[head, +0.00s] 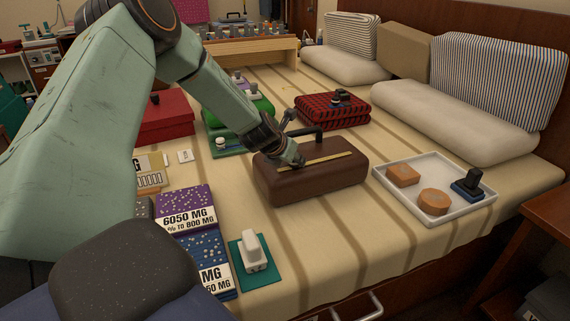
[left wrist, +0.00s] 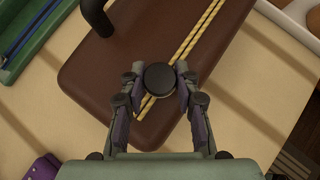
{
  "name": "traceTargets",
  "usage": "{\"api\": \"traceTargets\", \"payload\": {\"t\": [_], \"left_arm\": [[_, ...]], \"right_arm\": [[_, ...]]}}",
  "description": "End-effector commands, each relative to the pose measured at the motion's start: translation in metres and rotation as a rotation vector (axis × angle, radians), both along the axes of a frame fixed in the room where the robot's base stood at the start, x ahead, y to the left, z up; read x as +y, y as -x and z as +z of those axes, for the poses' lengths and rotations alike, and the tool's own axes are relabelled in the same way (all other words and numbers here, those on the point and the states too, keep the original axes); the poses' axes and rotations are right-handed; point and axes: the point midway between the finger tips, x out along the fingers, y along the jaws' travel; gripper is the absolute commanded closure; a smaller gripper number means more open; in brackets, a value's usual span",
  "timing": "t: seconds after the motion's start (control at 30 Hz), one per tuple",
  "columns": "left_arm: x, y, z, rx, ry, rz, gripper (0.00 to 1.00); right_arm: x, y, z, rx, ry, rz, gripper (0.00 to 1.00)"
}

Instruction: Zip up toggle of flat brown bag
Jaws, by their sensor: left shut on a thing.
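The flat brown bag (head: 318,188) lies on the striped bed cover, with a dark handle (head: 306,132) on its far side. A yellow zip track (head: 328,158) runs along its top as two close parallel lines; it also shows in the left wrist view (left wrist: 200,32). The toggle (left wrist: 159,79) is a round black knob near the track's left end. My left gripper (head: 293,162) reaches down over that end, and its two fingers are shut on the toggle from both sides. The gripper hides the toggle in the head view. My right gripper is not in view.
A white tray (head: 436,212) with orange blocks and a dark blue piece lies right of the bag. Green (head: 238,112) and red-black (head: 331,110) bags lie behind. Purple and blue boxes (head: 187,212) and a teal-based white switch (head: 254,252) stand front left.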

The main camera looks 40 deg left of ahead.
Motion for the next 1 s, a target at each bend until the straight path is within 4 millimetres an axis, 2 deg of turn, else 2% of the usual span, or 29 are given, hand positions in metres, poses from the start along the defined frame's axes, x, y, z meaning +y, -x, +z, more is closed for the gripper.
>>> {"api": "traceTargets", "payload": {"t": [0.3,0.57,0.9,1.0], "left_arm": [[-0.014,-0.028,-0.001,-0.001,-0.004,-0.004,1.0],[-0.024,-0.05,-0.001,0.0,-0.004,-0.004,1.0],[-0.038,-0.079,0.001,0.0,-0.003,-0.004,1.0],[-0.041,-0.087,0.002,0.001,-0.005,-0.001,1.0]], "right_arm": [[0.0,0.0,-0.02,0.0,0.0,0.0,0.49],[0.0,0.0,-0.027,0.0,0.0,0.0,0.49],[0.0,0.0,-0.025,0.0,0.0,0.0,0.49],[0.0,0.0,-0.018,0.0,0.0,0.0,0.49]]}}
